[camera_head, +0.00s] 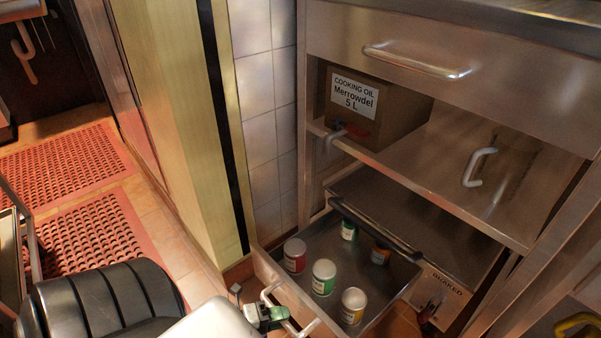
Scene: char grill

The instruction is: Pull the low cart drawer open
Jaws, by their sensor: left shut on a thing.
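The low cart drawer (330,325) is a metal tray at the bottom of the steel cart. It stands pulled out, with its inside showing. Several small cans stand upright in it, among them a red one (295,255), a green one (324,277) and a yellowish one (353,305). My left gripper (270,313) is shut on the drawer's light bar handle (266,292) at the front. Part of the handle is hidden behind the gripper. My right gripper is not in view.
Above are a shelf with a cooking oil box (375,105) and an upper drawer with a handle (416,62). A dark bar (375,228) spans the drawer's back. A pale post (190,110) stands left of the cart. Red mats (95,235) lie on the floor at left.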

